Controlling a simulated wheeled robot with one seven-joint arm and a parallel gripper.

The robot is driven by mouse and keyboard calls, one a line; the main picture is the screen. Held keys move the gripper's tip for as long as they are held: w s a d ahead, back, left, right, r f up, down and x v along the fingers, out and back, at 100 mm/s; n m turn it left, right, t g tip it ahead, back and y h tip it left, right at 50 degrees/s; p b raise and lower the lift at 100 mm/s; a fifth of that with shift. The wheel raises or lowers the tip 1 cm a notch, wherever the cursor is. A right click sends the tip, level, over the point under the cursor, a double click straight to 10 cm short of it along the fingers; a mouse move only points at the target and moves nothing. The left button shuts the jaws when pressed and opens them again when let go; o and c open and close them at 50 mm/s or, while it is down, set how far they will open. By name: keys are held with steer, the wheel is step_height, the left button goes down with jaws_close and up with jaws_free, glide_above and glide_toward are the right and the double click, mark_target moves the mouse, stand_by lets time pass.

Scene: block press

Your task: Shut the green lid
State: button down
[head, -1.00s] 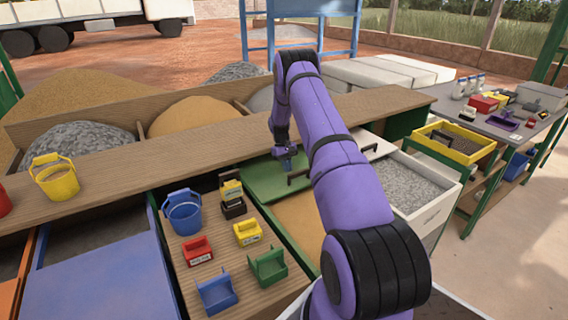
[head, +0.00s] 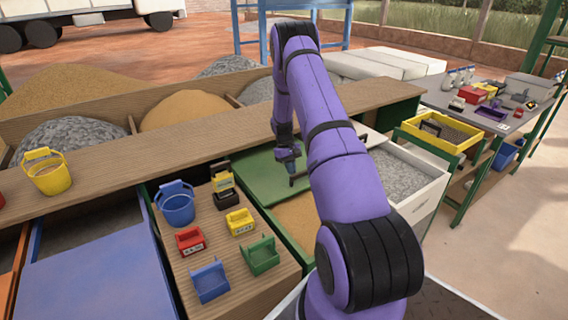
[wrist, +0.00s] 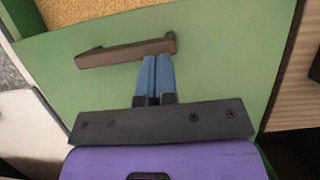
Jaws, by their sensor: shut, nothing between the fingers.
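The green lid (head: 250,170) covers the back part of a bin; sand (head: 296,212) shows in the uncovered front part. The lid also fills most of the wrist view (wrist: 225,75). Its dark bar handle (wrist: 125,53) lies across it near the edge by the sand. My gripper (head: 289,165) is low over the lid, with its blue fingers pressed together and nothing between them. In the wrist view the fingertips (wrist: 155,60) are right at the handle's side, away from the sand. I cannot tell whether they touch it. My arm hides part of the bin in the head view.
A wooden shelf with a blue bucket (head: 176,204) and several small caddies stands left of the bin. A white bin of gravel (head: 402,175) is on the right. A wooden ledge (head: 225,124) runs behind the bins.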

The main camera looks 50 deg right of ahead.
steer(key=s+a, duration=0.3)
steer(key=s, duration=1)
steer(key=s+a, duration=0.3)
steer(key=s, duration=1.1)
steer(key=shift+s+a, duration=0.15)
steer(key=shift+a, duration=0.15)
steer(key=shift+f, duration=0.1)
